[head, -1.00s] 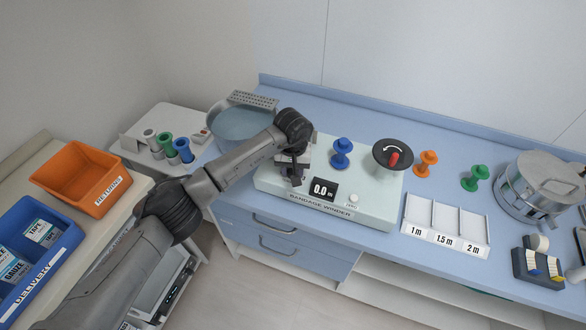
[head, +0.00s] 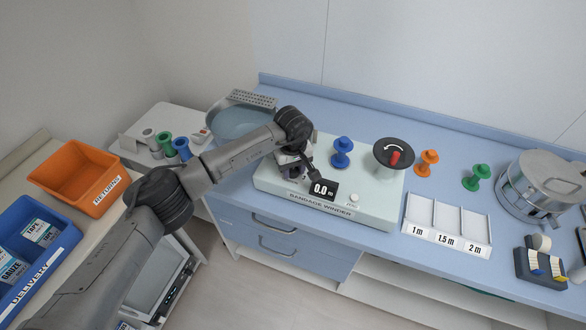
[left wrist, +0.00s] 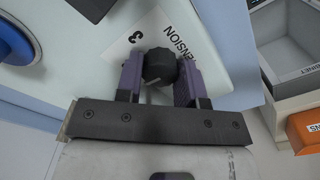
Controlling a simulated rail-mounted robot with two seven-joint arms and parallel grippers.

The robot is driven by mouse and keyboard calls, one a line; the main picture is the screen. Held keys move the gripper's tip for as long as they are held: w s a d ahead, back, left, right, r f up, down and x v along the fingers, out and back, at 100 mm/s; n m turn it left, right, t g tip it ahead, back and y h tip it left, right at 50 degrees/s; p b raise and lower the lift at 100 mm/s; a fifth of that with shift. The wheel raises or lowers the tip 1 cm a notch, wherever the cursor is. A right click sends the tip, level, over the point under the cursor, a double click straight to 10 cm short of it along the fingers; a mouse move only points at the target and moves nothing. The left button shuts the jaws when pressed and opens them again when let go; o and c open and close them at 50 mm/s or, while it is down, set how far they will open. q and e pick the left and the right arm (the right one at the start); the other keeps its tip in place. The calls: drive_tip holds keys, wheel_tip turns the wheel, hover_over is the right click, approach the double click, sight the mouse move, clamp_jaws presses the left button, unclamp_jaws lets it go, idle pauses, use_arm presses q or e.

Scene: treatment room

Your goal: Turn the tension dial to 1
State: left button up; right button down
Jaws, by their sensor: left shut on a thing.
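The tension dial is a black knob (left wrist: 159,66) on the winder's pale top, seen in the left wrist view beside a white label reading "TENSION" with a "3" in sight. My left gripper (left wrist: 160,78) is shut on the knob, with one purple-grey finger on each side. In the head view the left gripper (head: 293,172) is at the left end of the bandage winder (head: 370,209), and it hides the dial there. The number the dial points to cannot be made out. My right gripper is in neither view.
The winder carries a display (head: 322,190) reading 0.0, a blue spool (head: 342,152) and a crank disc with a red handle (head: 395,157). Orange (head: 427,162) and green (head: 476,177) spools stand to the right. A metal basin (head: 240,121) is behind my left arm.

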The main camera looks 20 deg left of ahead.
sight(293, 169)
use_arm(q)
drive_tip(key=n, duration=0.4)
drive_tip(key=shift+n, duration=1.2)
drive_tip(key=o, duration=0.9)
drive_tip(key=shift+r, duration=0.1)
drive_tip(key=shift+r+p, duration=0.4)
drive_tip(key=shift+r, duration=6.45)
